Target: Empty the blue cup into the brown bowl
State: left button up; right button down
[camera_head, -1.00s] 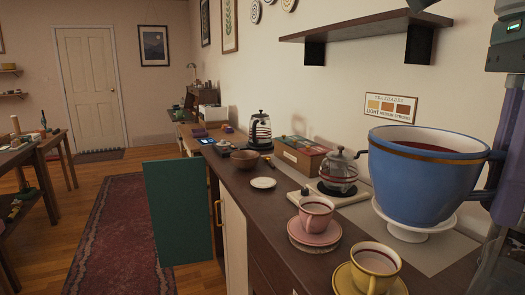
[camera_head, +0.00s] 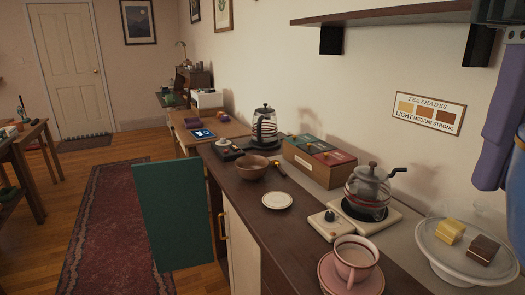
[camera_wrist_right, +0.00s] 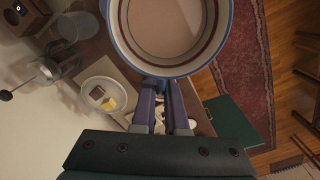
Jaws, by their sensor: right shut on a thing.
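The blue cup (camera_wrist_right: 166,70) fills the top of the right wrist view, mouth toward that camera, with pale brown liquid inside. My right gripper (camera_wrist_right: 164,88) is shut on the cup at its near side; the exact grip is partly hidden. In the head view only purple parts of this gripper (camera_head: 498,140) show at the right edge, high above the counter. The brown bowl (camera_head: 252,167) stands upright on the counter, left of and well beyond the gripper. My left gripper is out of view.
The dark counter (camera_head: 250,198) also holds a white saucer (camera_head: 277,200), a glass kettle (camera_head: 265,125), a tea box (camera_head: 318,160), a glass teapot (camera_head: 368,190), a pink cup (camera_head: 356,258) and a cake stand (camera_head: 468,270). A wall shelf (camera_head: 400,14) juts out above.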

aim_at(251, 168)
jog(key=i+j+z, duration=0.15)
jog(key=i+j, duration=0.5)
jog(key=i+j+z, duration=0.15)
jog(key=i+j, duration=0.55)
jog(key=i+j+z, duration=0.2)
jog(key=i+j, duration=0.6)
